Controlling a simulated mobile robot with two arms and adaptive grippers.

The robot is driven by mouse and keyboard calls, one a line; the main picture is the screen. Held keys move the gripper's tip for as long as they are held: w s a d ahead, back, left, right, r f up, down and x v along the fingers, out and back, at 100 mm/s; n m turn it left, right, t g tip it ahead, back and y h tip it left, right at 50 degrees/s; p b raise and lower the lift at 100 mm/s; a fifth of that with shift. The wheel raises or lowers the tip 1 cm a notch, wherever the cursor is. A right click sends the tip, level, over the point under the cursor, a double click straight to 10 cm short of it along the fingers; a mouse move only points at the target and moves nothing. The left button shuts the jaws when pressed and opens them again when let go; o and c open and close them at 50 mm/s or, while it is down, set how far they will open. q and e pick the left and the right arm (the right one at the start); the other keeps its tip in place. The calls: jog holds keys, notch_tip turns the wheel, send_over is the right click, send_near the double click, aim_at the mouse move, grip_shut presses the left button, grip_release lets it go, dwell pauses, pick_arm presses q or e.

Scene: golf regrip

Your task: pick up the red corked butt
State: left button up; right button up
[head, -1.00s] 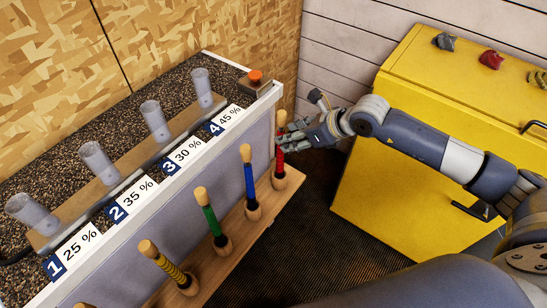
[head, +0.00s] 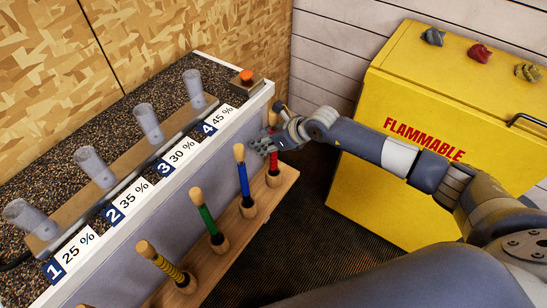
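The red corked butt (head: 274,163) stands upright in the far end of a wooden rack (head: 230,238). Its cork top (head: 273,117) shows above my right gripper, and some red shows below it. My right gripper (head: 264,144) reaches in from the right at the butt's upper part, with its fingers in front of it and hiding part of it. I cannot tell whether the fingers touch the butt or have closed on it. My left gripper is not in view.
Blue (head: 244,180), green (head: 207,220) and yellow-striped (head: 168,266) corked butts stand nearer in the rack. A yellow cabinet (head: 350,180) stands right.

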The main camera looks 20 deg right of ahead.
jog(key=shift+c, duration=0.6)
grip_shut()
jog(key=shift+r, duration=0.1)
